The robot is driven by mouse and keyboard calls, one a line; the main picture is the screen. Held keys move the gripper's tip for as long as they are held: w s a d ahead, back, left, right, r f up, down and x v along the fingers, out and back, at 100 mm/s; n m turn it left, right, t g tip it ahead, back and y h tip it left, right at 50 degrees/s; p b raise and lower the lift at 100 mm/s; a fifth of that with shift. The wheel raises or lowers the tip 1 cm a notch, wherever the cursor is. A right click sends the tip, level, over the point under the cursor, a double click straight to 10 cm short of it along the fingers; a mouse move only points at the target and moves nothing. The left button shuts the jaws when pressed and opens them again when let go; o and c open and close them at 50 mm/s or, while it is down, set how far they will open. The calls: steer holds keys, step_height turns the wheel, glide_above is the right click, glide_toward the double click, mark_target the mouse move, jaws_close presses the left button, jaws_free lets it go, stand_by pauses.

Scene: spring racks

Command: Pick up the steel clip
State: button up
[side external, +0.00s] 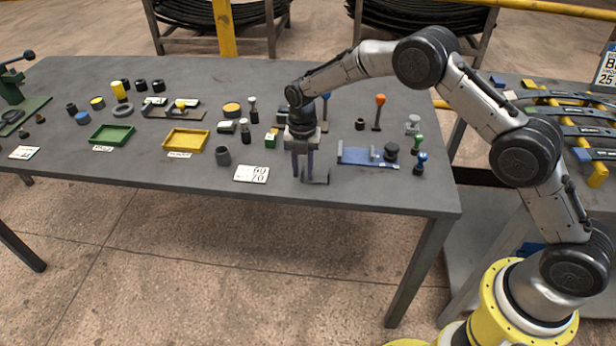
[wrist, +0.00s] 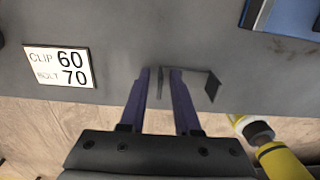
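The steel clip is a dark grey bent strip with upturned ends (wrist: 212,86). It stands near the table's front edge, and in the side view the clip (side external: 322,179) shows just right of my fingers. My gripper (side external: 302,178) points down at the table with purple fingers. In the wrist view my gripper (wrist: 160,72) has its fingertips apart, with the clip's left upright end between them. Gaps show on both sides of that end, so the fingers are open. The clip's right end stands outside the right finger.
A white card (wrist: 58,66) reading "CLIP 60 BOLT 70" lies left of my gripper. A blue fixture plate (side external: 360,156) is to the right. The table edge is close in front.

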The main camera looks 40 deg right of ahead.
jaws_close()
steer(key=shift+r, duration=0.1)
stand_by(1.1)
